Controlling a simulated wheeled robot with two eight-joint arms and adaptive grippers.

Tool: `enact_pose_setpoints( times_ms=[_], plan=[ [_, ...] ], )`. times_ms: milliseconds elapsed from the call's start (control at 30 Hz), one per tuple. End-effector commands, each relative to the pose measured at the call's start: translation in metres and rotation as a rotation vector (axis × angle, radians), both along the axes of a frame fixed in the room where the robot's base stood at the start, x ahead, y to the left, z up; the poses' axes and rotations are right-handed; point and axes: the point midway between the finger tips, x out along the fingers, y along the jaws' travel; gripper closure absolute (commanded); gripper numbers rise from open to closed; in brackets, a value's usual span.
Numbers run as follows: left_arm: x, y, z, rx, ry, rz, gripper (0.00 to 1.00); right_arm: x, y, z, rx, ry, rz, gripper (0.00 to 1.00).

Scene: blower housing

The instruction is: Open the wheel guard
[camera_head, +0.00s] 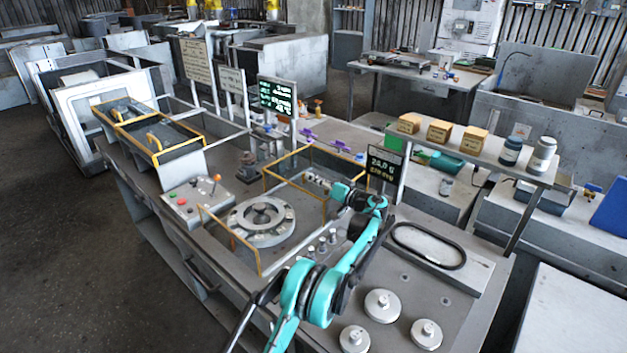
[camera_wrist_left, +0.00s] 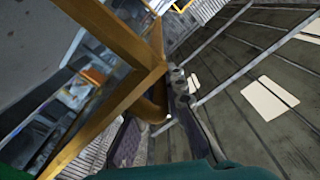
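The wheel (camera_head: 262,220) is a grey disc with a dark hub on the bench, inside a yellow-edged guard. The wheel guard (camera_head: 284,161) shows a yellow frame behind and to the right of the wheel. My left gripper (camera_head: 316,181) is at this frame, reached by my teal arm from below. In the left wrist view, a yellow frame corner (camera_wrist_left: 150,66) crosses the picture. My left gripper's dark fingers (camera_wrist_left: 160,115) lie on either side of a curved yellow handle (camera_wrist_left: 152,106) and appear shut on it. The far finger is partly hidden. My right gripper is out of view.
A control box (camera_head: 197,197) with buttons and a lever stands left of the wheel. Another yellow-framed guard (camera_head: 180,130) is farther left. Small posts, round metal weights (camera_head: 382,305) and a dark belt loop (camera_head: 428,246) occupy the bench right. A display (camera_head: 384,164) stands close behind my arm.

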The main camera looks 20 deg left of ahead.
Motion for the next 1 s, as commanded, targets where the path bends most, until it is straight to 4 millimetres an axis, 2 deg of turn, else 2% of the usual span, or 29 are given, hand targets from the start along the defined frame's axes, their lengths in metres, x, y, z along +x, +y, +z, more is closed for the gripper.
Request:
enact_pose_setpoints(
  times_ms=[33,67,100,467,567,800,1000],
  plan=[
    [0.0,-0.002,-0.001,-0.002,0.0,-0.002,0.78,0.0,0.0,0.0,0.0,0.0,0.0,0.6],
    [0.0,-0.002,-0.001,-0.002,0.0,-0.002,0.7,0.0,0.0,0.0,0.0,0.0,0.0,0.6],
    [0.0,-0.002,-0.001,-0.002,0.0,-0.002,0.67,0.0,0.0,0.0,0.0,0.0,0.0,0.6],
    [-0.002,-0.006,0.0,-0.001,0.0,-0.002,0.67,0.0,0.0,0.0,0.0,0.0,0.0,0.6],
    [-0.007,-0.019,0.0,-0.001,0.0,-0.003,0.67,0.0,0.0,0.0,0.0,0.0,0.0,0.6],
    [-0.027,-0.068,0.0,-0.001,0.0,-0.005,0.67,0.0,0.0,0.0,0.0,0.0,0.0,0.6],
    [-0.04,-0.1,-0.001,-0.001,0.0,-0.003,0.67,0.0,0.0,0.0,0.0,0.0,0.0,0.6]
  ],
)
